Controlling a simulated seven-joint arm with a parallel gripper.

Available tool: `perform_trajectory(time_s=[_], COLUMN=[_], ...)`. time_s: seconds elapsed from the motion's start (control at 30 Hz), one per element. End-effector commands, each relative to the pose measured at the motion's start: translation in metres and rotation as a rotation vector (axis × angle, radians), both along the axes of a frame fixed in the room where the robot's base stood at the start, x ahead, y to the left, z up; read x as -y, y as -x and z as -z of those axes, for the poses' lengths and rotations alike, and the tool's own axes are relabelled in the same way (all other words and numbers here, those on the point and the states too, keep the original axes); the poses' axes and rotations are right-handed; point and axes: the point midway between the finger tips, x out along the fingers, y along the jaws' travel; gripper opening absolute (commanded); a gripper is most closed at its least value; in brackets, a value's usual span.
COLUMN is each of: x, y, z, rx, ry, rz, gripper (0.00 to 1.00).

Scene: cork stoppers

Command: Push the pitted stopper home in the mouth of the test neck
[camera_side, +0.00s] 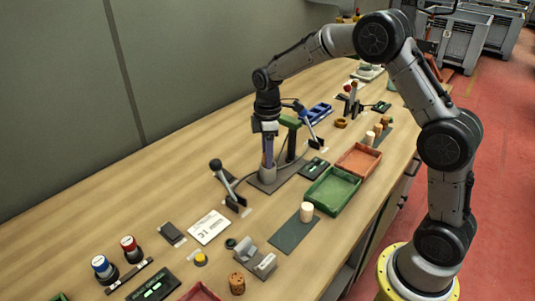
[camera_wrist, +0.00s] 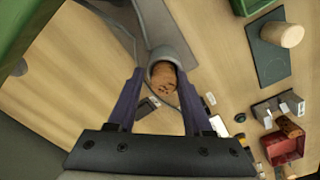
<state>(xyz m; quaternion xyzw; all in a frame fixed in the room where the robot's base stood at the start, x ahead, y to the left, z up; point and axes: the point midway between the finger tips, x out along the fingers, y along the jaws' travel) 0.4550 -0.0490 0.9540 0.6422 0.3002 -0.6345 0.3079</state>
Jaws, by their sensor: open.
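The pitted stopper (camera_wrist: 163,75) is brown with dark pits and shows in the wrist view at the mouth of the grey test neck (camera_wrist: 172,49). Part of it shows beyond the rim; I cannot tell how deep it sits. The test neck (camera_side: 267,173) stands upright on a grey base plate in the side view. My gripper (camera_side: 267,153) is directly above the neck, pointing down. In the wrist view my gripper (camera_wrist: 161,76) has its purple fingers apart, one on each side of the stopper, with gaps visible. The stopper is hidden in the side view.
A lever with a black knob (camera_side: 215,164) stands left of the neck. A green press stand (camera_side: 290,122) is close behind it. A green tray (camera_side: 332,191), an orange tray (camera_side: 358,159) and a pale stopper (camera_side: 307,212) are to the right. Another speckled cork (camera_side: 237,283) stands in front.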

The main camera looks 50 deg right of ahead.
Motion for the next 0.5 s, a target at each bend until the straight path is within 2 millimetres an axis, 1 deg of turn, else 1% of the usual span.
perform_trajectory(time_s=[0.03,0.23,0.37,0.47,0.5], x=[-0.006,-0.007,-0.006,-0.005,-0.004], y=[0.011,0.011,0.01,0.009,0.007], z=[0.017,0.014,0.002,-0.017,-0.027], rx=[-0.049,-0.048,-0.046,-0.037,-0.031], ry=[-0.013,-0.013,-0.013,-0.01,-0.009], rz=[0.0,-0.001,-0.001,-0.001,-0.001], gripper=[0.71,0.71,0.71,0.71,0.71])
